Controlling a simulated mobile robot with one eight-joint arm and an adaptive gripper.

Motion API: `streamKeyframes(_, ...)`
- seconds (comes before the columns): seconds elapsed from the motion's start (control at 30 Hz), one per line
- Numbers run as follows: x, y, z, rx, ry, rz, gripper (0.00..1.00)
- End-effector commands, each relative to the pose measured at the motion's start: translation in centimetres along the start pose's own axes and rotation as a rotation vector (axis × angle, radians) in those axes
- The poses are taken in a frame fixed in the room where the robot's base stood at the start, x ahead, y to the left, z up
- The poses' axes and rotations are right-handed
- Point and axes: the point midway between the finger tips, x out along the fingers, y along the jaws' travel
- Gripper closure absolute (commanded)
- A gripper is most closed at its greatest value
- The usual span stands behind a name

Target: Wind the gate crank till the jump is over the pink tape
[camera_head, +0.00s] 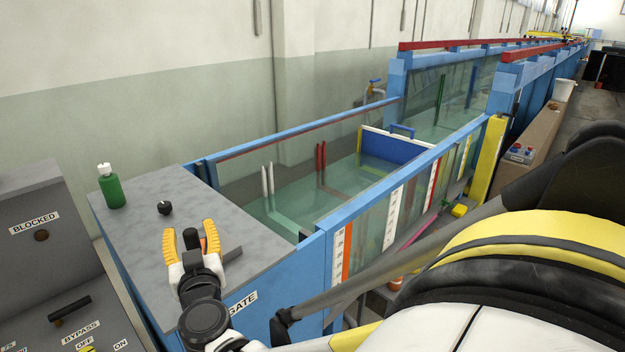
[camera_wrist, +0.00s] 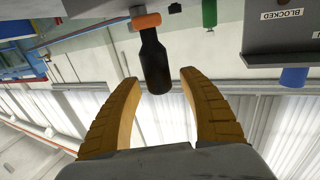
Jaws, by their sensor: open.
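The crank's black handle (camera_wrist: 155,65) with an orange collar (camera_wrist: 147,20) shows in the wrist view, its free end between my fingertips. It also shows in the head view (camera_head: 190,238), above the grey top of the box marked GATE (camera_head: 241,303). My gripper (camera_head: 189,229) is open, with a yellow finger on each side of the handle and gaps to it in the wrist view (camera_wrist: 160,75). The glass flume (camera_head: 365,225) holds greenish water. Orange, red and yellow strips mark its side. A thin pink line (camera_head: 416,231) runs low beside it. I cannot make out the jump.
A green bottle (camera_head: 111,187) and a black knob (camera_head: 164,208) stand on the grey top (camera_head: 140,190). A grey control panel marked BLOCKED (camera_head: 36,222) is at the left. A blue panel (camera_head: 395,150) sits across the channel. My arm hides much of the right side.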

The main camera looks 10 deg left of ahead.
Motion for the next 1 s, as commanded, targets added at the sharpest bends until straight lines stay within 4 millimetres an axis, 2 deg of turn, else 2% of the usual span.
streamKeyframes(0.13,0.0,0.0,0.0,0.000,0.000,0.000,0.51)
streamKeyframes(0.2,0.0,0.0,0.0,0.000,0.000,0.000,0.73)
streamKeyframes(0.3,0.0,0.0,0.0,0.000,0.000,0.000,1.00)
streamKeyframes(0.53,-0.1,0.1,0.0,0.000,0.000,0.000,1.00)
streamKeyframes(0.7,-0.2,1.5,0.1,0.000,0.000,0.002,1.00)
streamKeyframes(0.9,-0.3,1.5,0.1,0.001,0.000,0.001,1.00)
streamKeyframes(0.93,-0.3,1.5,0.1,0.001,0.000,0.001,0.73)
streamKeyframes(1.0,-0.3,1.5,0.1,0.001,0.000,0.001,0.52)
